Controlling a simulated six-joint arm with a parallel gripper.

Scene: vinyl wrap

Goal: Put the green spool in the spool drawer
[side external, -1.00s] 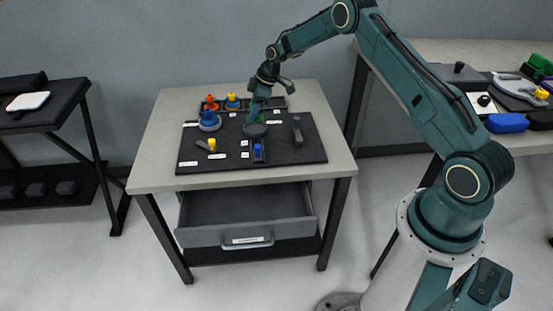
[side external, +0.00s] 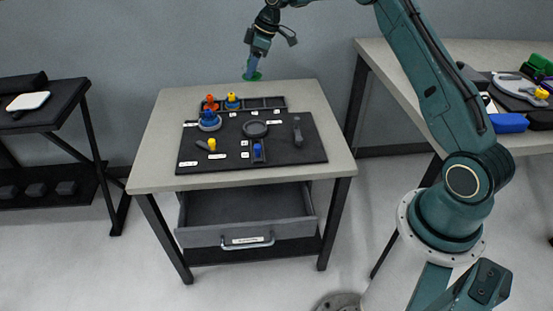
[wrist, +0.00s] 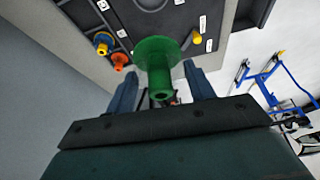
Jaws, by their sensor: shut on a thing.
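The green spool (wrist: 158,62) is between the two fingers of my gripper (wrist: 160,90) in the wrist view, and the gripper is shut on it. In the side view my gripper (side external: 254,66) is raised above the back of the table, with the green spool (side external: 252,76) at its fingertips, clear of the table. The spool drawer (side external: 246,212) under the table is pulled open. Its visible floor is empty, and its front has a handle and a white label too small to read.
A dark mat (side external: 290,155) on the table (side external: 160,160) holds an empty round holder (side external: 255,129), a blue spool (side external: 209,118), a yellow-handled tool (side external: 211,144), and a blue item (side external: 257,152).

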